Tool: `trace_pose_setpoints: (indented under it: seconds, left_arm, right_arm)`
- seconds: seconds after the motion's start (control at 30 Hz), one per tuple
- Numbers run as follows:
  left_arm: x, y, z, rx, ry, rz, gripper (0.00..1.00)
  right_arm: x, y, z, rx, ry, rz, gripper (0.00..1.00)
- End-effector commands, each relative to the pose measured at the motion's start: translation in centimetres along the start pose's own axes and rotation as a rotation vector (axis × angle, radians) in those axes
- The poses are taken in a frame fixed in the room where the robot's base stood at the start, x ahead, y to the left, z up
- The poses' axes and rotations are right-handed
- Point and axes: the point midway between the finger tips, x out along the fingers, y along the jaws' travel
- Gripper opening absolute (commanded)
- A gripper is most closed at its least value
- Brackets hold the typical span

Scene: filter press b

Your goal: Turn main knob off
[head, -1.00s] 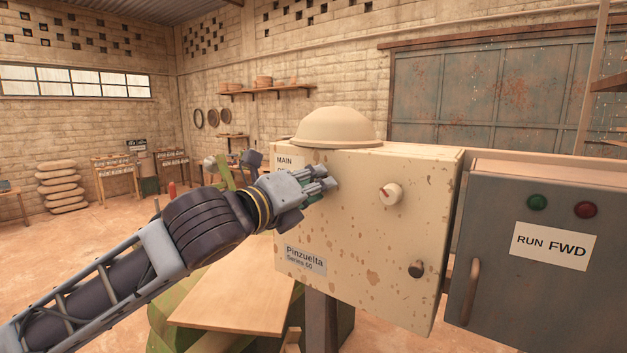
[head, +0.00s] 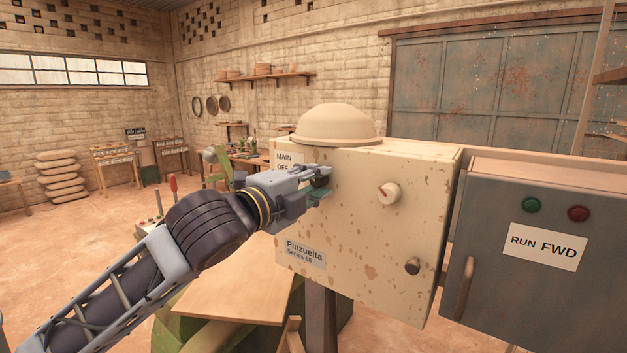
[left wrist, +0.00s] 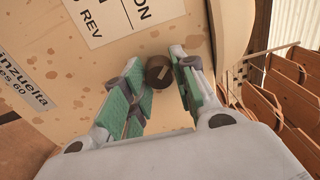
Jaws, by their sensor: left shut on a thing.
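The main knob (left wrist: 160,71) is small, round and dark brown with a pale pointer mark. It is on the cream, rust-spotted control box (head: 365,235), beside the white label (head: 286,162) reading MAIN and OFF. The label's other end, with ON and REV, shows in the left wrist view (left wrist: 108,18). My left gripper (head: 322,186) is at the box's front face, its fingers on either side of the knob and shut on it. The fingers hide much of the knob in the head view. My right gripper is in neither view.
A cream dial (head: 389,193) and a dark knob (head: 413,266) are to the right on the same box. A domed cap (head: 337,124) sits on top. A grey RUN FWD cabinet (head: 520,250) stands right of it. A wooden board (head: 235,285) lies below.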

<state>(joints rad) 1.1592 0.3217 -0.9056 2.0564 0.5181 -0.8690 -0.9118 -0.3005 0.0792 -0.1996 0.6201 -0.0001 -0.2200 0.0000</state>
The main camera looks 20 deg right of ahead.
Motion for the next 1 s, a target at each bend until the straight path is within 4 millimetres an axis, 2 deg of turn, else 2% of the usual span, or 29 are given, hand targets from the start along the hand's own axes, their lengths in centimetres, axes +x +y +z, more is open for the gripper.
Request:
trace_pose_setpoints:
  seconds: [0.57,0.6,0.73,1.0]
  left_arm:
    - [0.01,0.01,0.06,-0.046,-0.001,0.000,0.04]
    - [0.01,0.01,0.06,-0.046,-0.001,0.000,0.32]
    - [0.01,0.01,0.05,-0.046,-0.001,0.000,0.48]
    - [0.00,0.01,0.02,-0.045,0.000,0.000,0.50]
  right_arm:
    - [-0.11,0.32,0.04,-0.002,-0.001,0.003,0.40]
    - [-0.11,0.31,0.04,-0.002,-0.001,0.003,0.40]
    - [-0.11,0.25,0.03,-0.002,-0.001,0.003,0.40]
    - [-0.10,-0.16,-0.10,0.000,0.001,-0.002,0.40]
